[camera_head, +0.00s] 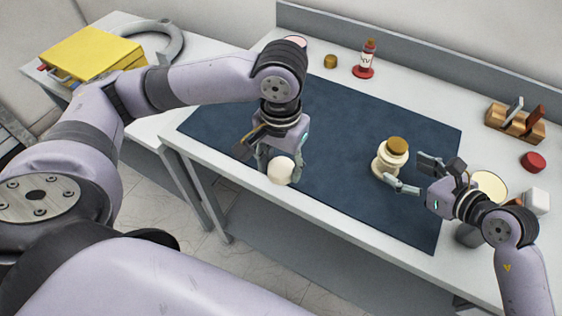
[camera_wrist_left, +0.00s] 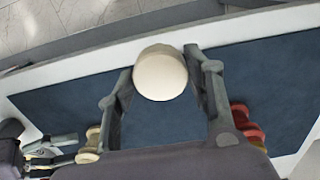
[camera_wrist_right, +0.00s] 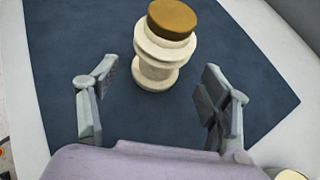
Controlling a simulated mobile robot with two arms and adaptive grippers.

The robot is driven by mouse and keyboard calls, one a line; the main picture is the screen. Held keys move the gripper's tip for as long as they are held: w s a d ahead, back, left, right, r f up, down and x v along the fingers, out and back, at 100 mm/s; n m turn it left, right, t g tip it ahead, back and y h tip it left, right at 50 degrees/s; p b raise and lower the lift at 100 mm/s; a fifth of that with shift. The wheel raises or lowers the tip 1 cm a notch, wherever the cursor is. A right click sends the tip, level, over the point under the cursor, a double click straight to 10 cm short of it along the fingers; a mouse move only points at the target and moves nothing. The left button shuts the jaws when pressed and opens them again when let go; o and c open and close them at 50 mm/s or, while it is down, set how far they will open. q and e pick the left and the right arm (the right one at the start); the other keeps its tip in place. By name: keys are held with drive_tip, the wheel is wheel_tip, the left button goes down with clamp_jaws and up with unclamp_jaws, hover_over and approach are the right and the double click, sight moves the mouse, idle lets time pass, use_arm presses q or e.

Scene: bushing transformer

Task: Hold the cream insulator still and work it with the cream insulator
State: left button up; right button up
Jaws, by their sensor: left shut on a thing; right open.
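A cream insulator (camera_head: 391,158) with stacked ribs and a brown top stands upright on the blue mat (camera_head: 340,130). It also shows in the right wrist view (camera_wrist_right: 160,55), beyond the fingertips. My right gripper (camera_head: 414,174) is open beside it, its fingers apart and pointing towards it, with nothing between them. My left gripper (camera_head: 280,163) is shut on a second cream piece (camera_head: 281,171), held near the mat's front edge. In the left wrist view this piece (camera_wrist_left: 160,74) shows a round, plain end between the fingers; the rest of it is hidden.
A wooden rack (camera_head: 515,123), a red disc (camera_head: 533,162) and a white block (camera_head: 537,201) are at the right.

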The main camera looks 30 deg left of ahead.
use_arm(q)
drive_tip(key=shift+f+b, duration=0.85)
drive_tip(key=shift+f, duration=0.2)
use_arm(e)
drive_tip(key=shift+x, duration=2.6)
drive_tip(key=shift+c, duration=0.2)
drive_tip(key=c, duration=0.8)
use_arm(q)
drive_tip(key=w+d+r, duration=0.5)
drive_tip(key=w+d, duration=0.6)
drive_tip(key=w, duration=0.1)
use_arm(e)
drive_tip(key=shift+c, duration=0.4)
use_arm(q)
wheel_tip(320, 180, up, 5)
hover_over(397, 145)
drive_tip(key=shift+w+r, duration=0.1)
drive_tip(key=shift+o, duration=0.2)
drive_tip(key=shift+f, duration=2.9)
use_arm(e)
drive_tip(key=shift+r, duration=0.1)
use_arm(q)
drive_tip(key=shift+f, duration=0.45)
drive_tip(key=c, duration=0.3)
